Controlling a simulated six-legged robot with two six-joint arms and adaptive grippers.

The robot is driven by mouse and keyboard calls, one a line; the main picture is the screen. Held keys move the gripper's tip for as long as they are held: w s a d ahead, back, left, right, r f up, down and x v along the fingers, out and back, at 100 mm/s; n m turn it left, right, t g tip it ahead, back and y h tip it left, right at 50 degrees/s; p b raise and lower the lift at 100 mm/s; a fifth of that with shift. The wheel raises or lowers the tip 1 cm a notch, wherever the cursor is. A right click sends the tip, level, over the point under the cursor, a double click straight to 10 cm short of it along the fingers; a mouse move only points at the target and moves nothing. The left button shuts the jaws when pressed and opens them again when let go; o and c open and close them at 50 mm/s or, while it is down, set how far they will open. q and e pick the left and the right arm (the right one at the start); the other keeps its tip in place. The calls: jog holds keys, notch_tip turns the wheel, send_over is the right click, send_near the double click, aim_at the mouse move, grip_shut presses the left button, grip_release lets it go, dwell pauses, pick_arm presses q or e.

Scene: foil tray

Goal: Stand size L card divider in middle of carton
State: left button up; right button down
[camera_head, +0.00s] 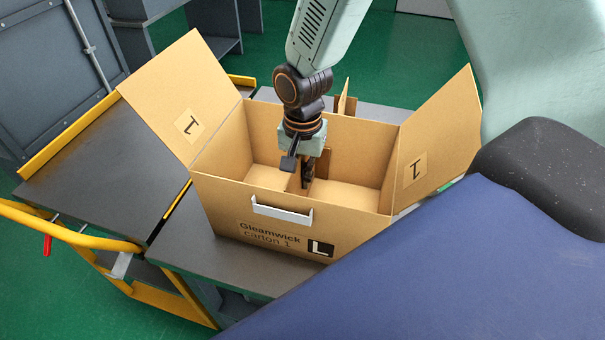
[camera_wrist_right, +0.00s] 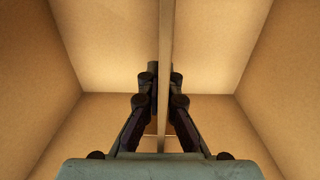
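The open cardboard carton (camera_head: 225,205), marked Gleamwick carton 1 with an L label, stands on a grey surface with side flaps spread out. My right gripper (camera_head: 307,178) reaches down inside it, near the middle. In the right wrist view, the card divider (camera_wrist_right: 166,30) shows edge-on as a thin upright strip between the carton's two sides. My right gripper's fingers (camera_wrist_right: 163,80) are closed in on both faces of it. In the head view the divider (camera_head: 294,184) is mostly hidden by the gripper. My left gripper is not in view.
A brown holder (camera_head: 347,106) with a thin upright card piece (camera_head: 343,90) stands behind the carton. A dark cart top (camera_head: 100,165) with yellow rails lies to the left.

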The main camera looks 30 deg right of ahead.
jog(key=c, duration=1.7)
grip_release()
jog(key=shift+s+r, duration=0.1)
jog(key=shift+o, duration=1.3)
notch_tip(320, 180, up, 11)
jog(key=shift+r, duration=0.45)
